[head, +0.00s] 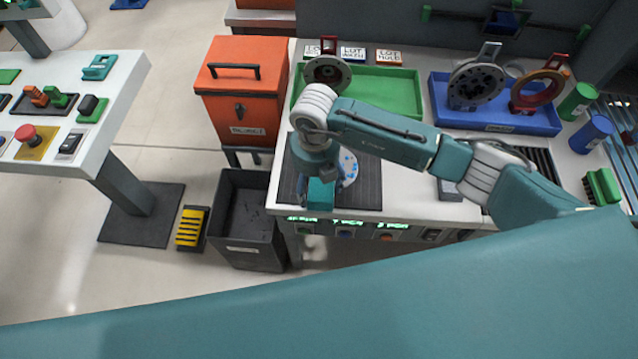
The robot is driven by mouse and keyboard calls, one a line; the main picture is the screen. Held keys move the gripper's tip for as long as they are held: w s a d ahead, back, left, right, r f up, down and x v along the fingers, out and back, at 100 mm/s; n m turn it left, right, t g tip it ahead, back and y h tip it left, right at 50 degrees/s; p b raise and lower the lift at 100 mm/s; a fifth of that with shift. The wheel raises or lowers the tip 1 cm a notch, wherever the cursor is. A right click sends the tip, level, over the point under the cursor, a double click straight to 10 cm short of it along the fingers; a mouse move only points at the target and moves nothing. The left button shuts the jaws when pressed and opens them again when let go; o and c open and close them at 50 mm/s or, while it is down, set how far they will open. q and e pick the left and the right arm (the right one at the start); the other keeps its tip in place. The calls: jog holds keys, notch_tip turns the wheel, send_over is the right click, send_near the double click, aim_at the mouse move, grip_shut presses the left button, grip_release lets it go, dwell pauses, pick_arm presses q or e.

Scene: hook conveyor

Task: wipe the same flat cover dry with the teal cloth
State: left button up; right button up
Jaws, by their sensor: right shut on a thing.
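The flat cover (349,167) is a light grey disc with blue spots on it. It lies on a dark mat on the white bench, and its left part is hidden by my right gripper. My right gripper (319,177) points down over the cover's left side and is shut on the teal cloth (321,193), a small teal piece at the fingers. The cloth is at the cover's lower left edge; I cannot tell whether it touches the cover. My left gripper is out of view.
A green tray (398,112) and a blue tray (440,107) with round flanged parts stand behind. An orange lidded bin (240,105) and an open black bin (262,257) stand left of the bench. A green brush (602,186) and cylinders are at the right.

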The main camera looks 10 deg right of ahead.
jog(key=shift+s+d+p, duration=0.15)
jog(key=shift+d, duration=0.4)
jog(key=shift+s+d+p, duration=0.15)
jog(key=shift+d, duration=0.35)
jog(key=shift+s+d+f, duration=0.1)
jog(key=shift+s+d, duration=0.1)
jog(key=shift+d, duration=0.35)
jog(key=shift+s+d, duration=0.15)
jog(key=shift+d, duration=0.35)
jog(key=shift+w+a+b, duration=0.2)
jog(key=shift+w+a, duration=0.05)
jog(key=shift+a, duration=0.5)
jog(key=shift+w+a+b, duration=0.2)
jog(key=shift+a, duration=0.5)
jog(key=shift+w+a+b, duration=0.2)
jog(key=shift+w+a, duration=0.05)
jog(key=shift+a, duration=0.5)
jog(key=shift+r, duration=0.2)
jog(key=shift+d+r, duration=0.1)
jog(key=shift+r+p, duration=2.15)
jog(key=shift+r, duration=0.8)
